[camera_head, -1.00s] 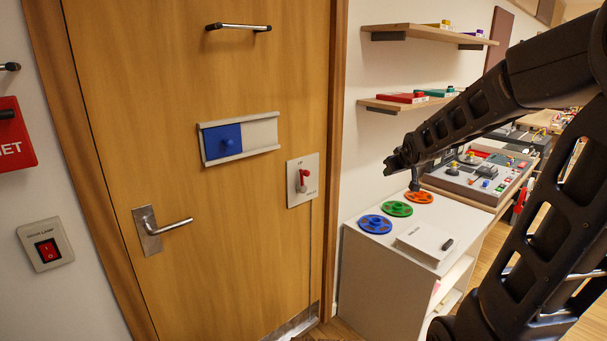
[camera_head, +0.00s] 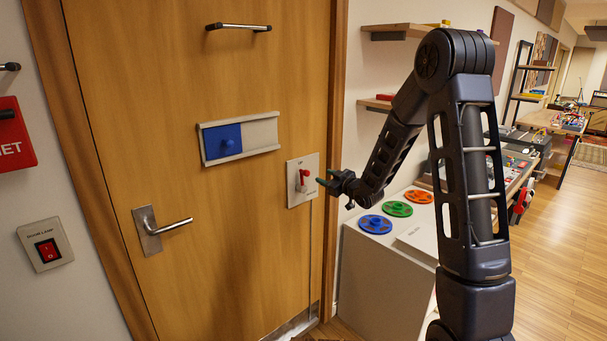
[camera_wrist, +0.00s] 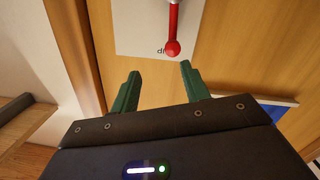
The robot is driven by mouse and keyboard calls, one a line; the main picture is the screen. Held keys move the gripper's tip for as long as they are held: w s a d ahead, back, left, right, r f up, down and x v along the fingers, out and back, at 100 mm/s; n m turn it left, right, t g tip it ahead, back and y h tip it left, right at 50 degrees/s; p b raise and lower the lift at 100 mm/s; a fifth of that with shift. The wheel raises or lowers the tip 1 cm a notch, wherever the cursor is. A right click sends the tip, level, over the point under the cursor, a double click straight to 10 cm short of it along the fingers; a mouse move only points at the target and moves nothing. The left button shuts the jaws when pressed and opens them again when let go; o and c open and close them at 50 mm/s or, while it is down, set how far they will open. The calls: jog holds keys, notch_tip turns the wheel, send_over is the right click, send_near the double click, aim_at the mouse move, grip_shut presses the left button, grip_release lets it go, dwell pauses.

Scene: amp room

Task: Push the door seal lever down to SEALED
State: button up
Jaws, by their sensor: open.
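The door seal lever (camera_head: 304,175) is red and sits on a pale plate (camera_head: 295,199) on the wooden door, right of the blue slider. Its red end points up, near the small upper label. In the wrist view, which looks turned over, the red lever (camera_wrist: 173,38) ends in a round knob just beyond the fingertips, roughly between their lines. My gripper (camera_head: 322,178) is just right of the plate, its fingers towards the lever. The wrist view shows the green fingers of my gripper (camera_wrist: 160,72) apart and empty. I see no contact with the lever.
A blue slider panel (camera_head: 223,141) and a metal door handle (camera_head: 168,227) are on the door. A white cabinet (camera_head: 373,286) with coloured discs stands below my arm at right. A shelf (camera_head: 385,32) hangs on the wall behind my arm.

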aim_at(303, 172)
jog(key=shift+n+y, duration=0.3)
jog(key=shift+y, duration=0.5)
jog(key=x, duration=0.4)
jog(key=f+x, duration=0.1)
jog(key=x, duration=0.3)
jog(key=s+a+x, duration=0.1)
jog(key=x, duration=0.3)
jog(key=shift+a+f, duration=0.1)
jog(key=shift+f, duration=0.2)
grip_shut()
